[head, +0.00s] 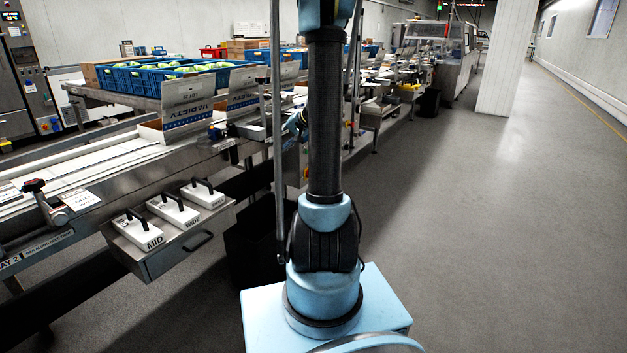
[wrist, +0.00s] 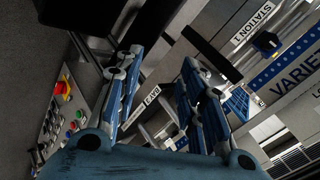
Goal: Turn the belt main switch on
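A metal control panel (wrist: 50,128) stands at the left of the wrist view. It carries a red knob on a yellow base (wrist: 66,87) and several small coloured buttons (wrist: 76,118). I cannot tell which control, if any, is the belt main switch. My gripper (wrist: 163,60) is open with nothing visible between its blue fingers, and the panel lies to the left of them. In the head view my gripper (head: 297,122) is beside the packing line, partly hidden by my arm. A small red and yellow control (head: 306,174) shows low beside my arm.
The conveyor line (head: 75,165) runs along the left, with blue crates (head: 150,80) behind it. White blocks with black handles (head: 172,208) sit on a metal shelf. A dark bin (head: 255,250) stands below. The floor on the right (head: 500,220) is clear.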

